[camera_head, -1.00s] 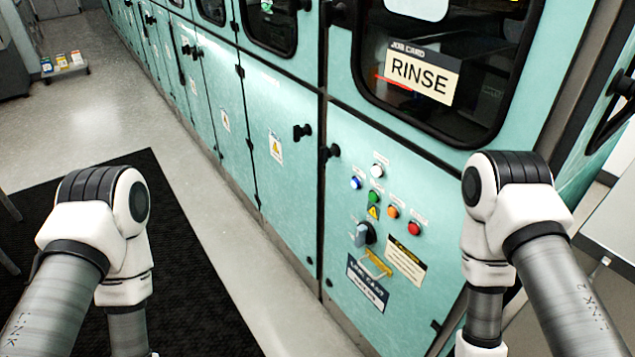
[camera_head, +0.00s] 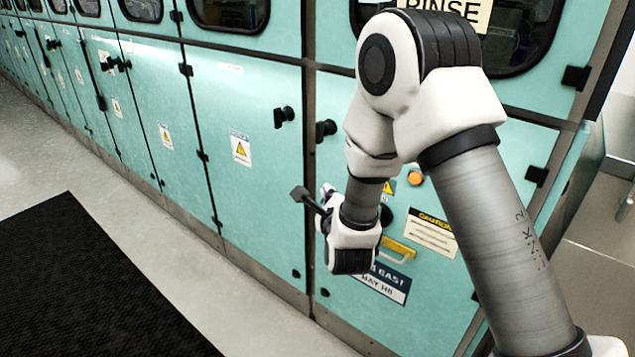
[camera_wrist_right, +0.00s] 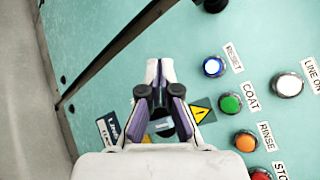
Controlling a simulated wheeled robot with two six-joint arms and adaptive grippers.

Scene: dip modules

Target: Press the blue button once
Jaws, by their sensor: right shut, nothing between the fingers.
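The blue button (camera_wrist_right: 213,66), labelled RESET, sits on the teal panel in the right wrist view, to the right of my fingertips. In the head view my right arm hides it. My right gripper (camera_wrist_right: 160,72) is shut and empty, its fingers pointing up the wrist picture toward the panel. In the head view the right gripper (camera_head: 300,194) shows in front of the cabinet, left of the control panel. I see no contact with the button; the gap to the panel is hard to judge. My left gripper is out of view.
Nearby are a green button (camera_wrist_right: 230,103), an orange button (camera_wrist_right: 245,141), a red button (camera_wrist_right: 260,174) and a white button (camera_wrist_right: 287,85). A black latch (camera_head: 284,117) protrudes left of the panel.

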